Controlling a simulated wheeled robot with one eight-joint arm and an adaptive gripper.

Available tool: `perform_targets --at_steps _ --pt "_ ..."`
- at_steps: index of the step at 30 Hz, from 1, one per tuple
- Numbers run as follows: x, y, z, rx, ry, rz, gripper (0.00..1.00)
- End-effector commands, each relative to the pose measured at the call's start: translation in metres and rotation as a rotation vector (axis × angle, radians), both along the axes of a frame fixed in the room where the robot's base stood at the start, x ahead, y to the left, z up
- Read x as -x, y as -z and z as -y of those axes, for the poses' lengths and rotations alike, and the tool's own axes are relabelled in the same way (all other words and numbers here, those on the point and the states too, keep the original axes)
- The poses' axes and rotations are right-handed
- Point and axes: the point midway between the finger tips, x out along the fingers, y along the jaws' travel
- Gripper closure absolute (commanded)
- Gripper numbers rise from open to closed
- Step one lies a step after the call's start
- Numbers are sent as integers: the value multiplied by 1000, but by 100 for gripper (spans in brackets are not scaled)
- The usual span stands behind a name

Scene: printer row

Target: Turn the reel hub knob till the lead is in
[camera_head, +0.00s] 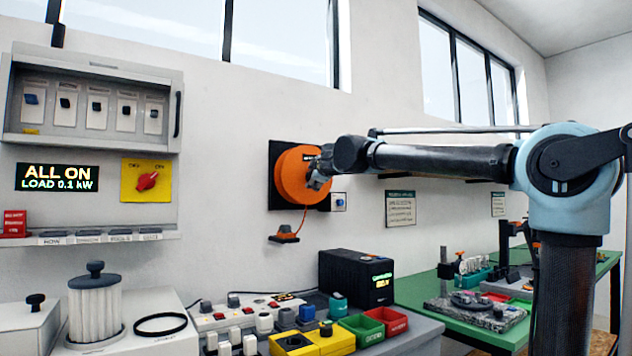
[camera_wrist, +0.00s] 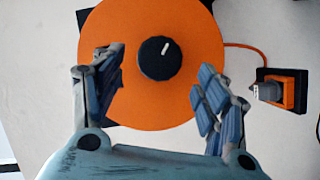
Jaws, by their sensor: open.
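An orange reel (camera_head: 293,174) is mounted on a black plate on the wall. In the wrist view the reel face (camera_wrist: 150,103) fills the middle. Its black hub knob (camera_wrist: 160,58), with a white pointer line tilted slightly right of upright, sits between my open fingers. My gripper (camera_wrist: 162,80) is open, one finger on each side of the knob, apparently not touching it. In the head view my gripper (camera_head: 318,172) is at the reel's front right. An orange lead (camera_wrist: 240,45) runs from the reel to a grey plug (camera_wrist: 267,91) at an orange and black holder (camera_wrist: 289,92).
A small switch box (camera_head: 339,202) is on the wall just right of the reel. A panel with a red knob (camera_head: 147,181) is at left. Below stand a black box (camera_head: 356,279), several bins and a green table (camera_head: 447,305). The wall around the reel is mostly clear.

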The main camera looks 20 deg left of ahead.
Motion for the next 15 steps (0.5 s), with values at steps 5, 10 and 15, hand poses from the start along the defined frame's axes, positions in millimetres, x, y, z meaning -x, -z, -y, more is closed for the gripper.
perform_targets --at_steps 5,10,15 --pt "27 -3 14 -1 -1 -1 32" --pt "47 -4 24 -1 -2 -1 32" --pt "58 -5 30 0 0 -1 32"
